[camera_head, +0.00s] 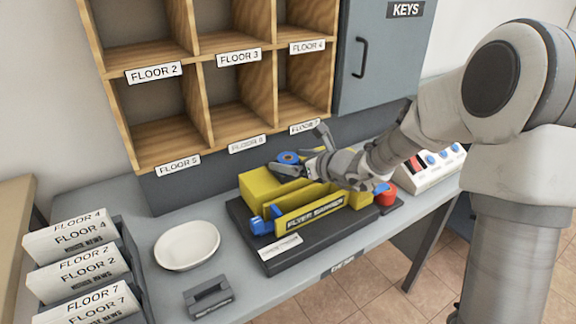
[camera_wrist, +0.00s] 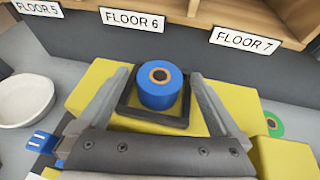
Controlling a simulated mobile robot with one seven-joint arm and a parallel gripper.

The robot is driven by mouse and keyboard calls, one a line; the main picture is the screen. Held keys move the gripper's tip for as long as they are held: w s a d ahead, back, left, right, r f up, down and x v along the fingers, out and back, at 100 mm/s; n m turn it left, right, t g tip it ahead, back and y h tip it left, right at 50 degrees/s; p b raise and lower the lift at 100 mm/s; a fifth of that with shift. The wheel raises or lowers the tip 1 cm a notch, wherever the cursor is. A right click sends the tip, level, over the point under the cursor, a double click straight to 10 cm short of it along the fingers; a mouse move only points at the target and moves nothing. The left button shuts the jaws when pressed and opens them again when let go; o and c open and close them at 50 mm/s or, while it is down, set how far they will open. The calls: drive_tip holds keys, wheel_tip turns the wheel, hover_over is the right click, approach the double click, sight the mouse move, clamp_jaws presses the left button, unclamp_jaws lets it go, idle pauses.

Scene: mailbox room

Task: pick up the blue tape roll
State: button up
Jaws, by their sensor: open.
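The blue tape roll (camera_wrist: 158,92) has a dark core with an orange ring and sits within a dark square frame (camera_wrist: 152,117) on a yellow block in the wrist view. In the head view the roll (camera_head: 288,157) shows just left of my gripper, behind the yellow parts. My gripper (camera_head: 310,144) is open. In the wrist view its two fingers stand on either side of the roll, with gaps to it, and nothing is held. My gripper hides part of the yellow block.
The yellow flyer machine (camera_head: 312,214) stands on a black base. Wooden cubbyholes (camera_head: 205,75) rise behind the table. A white bowl (camera_head: 187,245) and a grey hole punch (camera_head: 208,297) lie left. A red round thing (camera_head: 386,194) and a green roll (camera_wrist: 273,124) are nearby.

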drive_tip(key=c, duration=1.4)
